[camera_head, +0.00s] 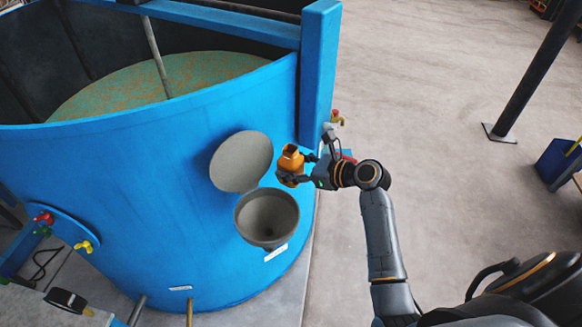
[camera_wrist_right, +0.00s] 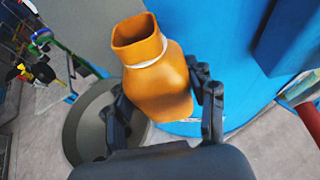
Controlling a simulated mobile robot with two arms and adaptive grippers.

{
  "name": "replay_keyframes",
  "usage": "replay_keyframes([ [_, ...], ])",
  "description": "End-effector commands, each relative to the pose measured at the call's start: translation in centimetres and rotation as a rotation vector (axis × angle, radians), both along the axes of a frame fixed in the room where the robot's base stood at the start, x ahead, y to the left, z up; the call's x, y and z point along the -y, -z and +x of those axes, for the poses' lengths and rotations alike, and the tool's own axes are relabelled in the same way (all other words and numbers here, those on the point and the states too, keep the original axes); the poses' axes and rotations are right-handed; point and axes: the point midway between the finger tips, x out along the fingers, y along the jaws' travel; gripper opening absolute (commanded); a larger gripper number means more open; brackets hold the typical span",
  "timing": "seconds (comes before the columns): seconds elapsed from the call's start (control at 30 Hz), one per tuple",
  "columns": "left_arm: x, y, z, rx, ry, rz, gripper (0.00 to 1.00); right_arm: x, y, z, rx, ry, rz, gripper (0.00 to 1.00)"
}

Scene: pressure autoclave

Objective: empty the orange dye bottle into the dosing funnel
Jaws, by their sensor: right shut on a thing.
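The orange dye bottle (camera_head: 291,159) is in my right gripper (camera_head: 302,173), close to the blue tank's wall. Its open neck points up, and it looks about upright. In the right wrist view the orange bottle (camera_wrist_right: 158,82) sits between both fingers (camera_wrist_right: 166,108), with its open mouth and a pale ring at the neck visible. Its contents cannot be seen. The grey dosing funnel (camera_head: 267,217) is on the tank's side, below and left of the bottle. Its round lid (camera_head: 241,161) stands open above it. My left gripper is not in view.
The large blue tank (camera_head: 150,190) holds a greenish, orange-flecked surface (camera_head: 150,85). A blue upright post (camera_head: 319,75) rises behind the bottle. Red and yellow valves (camera_head: 83,246) are at the lower left. The floor to the right is open up to a dark post (camera_head: 535,75).

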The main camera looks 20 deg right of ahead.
Motion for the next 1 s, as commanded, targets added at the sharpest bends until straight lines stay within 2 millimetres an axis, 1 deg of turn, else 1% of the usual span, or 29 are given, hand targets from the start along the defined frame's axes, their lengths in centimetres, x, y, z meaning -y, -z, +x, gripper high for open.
replay_keyframes([
  [0.3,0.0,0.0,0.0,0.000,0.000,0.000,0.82,0.0,-0.3,0.0,0.003,0.001,-0.002,0.11],
  [0.6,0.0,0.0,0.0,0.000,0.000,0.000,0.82,0.0,-2.7,0.0,0.004,0.000,-0.004,0.11],
  [0.67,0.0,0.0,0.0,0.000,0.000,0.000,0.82,0.0,-3.0,0.0,0.004,-0.001,-0.004,0.11],
  [1.0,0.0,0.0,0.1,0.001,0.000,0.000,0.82,0.0,-3.0,0.0,0.002,0.000,-0.003,0.11],
])
